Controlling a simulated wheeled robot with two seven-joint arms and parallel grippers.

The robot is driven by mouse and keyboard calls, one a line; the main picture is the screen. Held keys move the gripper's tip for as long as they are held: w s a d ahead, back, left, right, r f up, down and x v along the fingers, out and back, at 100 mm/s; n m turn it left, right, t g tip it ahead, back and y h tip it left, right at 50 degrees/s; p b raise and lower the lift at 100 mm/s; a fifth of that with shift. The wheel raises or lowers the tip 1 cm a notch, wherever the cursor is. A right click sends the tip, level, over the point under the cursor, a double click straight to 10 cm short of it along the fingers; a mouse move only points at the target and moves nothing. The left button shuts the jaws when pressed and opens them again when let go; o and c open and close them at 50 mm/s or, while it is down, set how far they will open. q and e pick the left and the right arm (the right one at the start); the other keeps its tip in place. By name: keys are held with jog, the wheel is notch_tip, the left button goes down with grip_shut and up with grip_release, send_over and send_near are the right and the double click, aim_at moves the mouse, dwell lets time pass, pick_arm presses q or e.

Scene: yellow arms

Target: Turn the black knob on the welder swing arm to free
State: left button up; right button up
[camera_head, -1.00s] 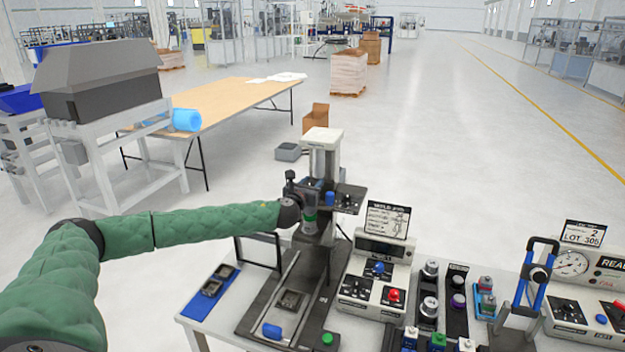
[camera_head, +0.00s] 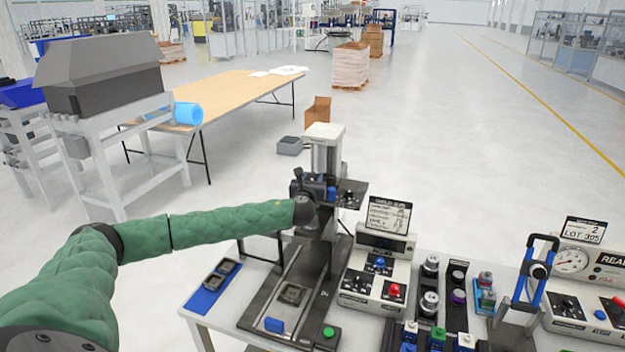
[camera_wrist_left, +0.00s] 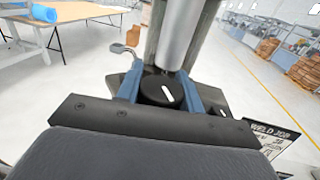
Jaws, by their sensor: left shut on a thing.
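The welder (camera_head: 322,158) stands on the bench with a pale top, a grey cylinder and a dark column. My left gripper (camera_head: 325,190) is at its dark arm plate, below the pale top. In the left wrist view my gripper's two blue-grey fingers (camera_wrist_left: 163,90) are on either side of a round black knob (camera_wrist_left: 160,90) and shut on it. The knob's white mark slants slightly, running from upper left to lower right. In the head view my gripper hides this knob. Another dark knob (camera_head: 348,194) sits to the right on the plate. My right gripper is not in view.
A sign (camera_head: 388,216) stands on a control box with blue and red knobs (camera_head: 375,278), right of the welder. A blue tray (camera_head: 212,288) lies left of the welder base.

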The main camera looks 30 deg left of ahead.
pick_arm(q)
jog(key=o, duration=0.8)
jog(key=shift+r, duration=0.1)
jog(key=shift+o, duration=1)
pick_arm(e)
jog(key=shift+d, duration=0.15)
pick_arm(q)
jog(key=shift+s+d+f+b, duration=0.2)
jog(key=shift+s+f+b, duration=0.1)
jog(key=shift+s+b, duration=0.25)
jog(key=b+v, duration=0.3)
jog(key=v, duration=0.3)
jog(key=shift+s+r, duration=0.2)
jog(key=shift+s, duration=0.05)
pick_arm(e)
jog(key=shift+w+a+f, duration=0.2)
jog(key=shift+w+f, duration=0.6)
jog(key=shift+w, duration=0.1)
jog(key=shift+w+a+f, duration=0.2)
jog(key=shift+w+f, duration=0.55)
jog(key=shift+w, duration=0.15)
pick_arm(q)
jog(key=shift+d, duration=0.1)
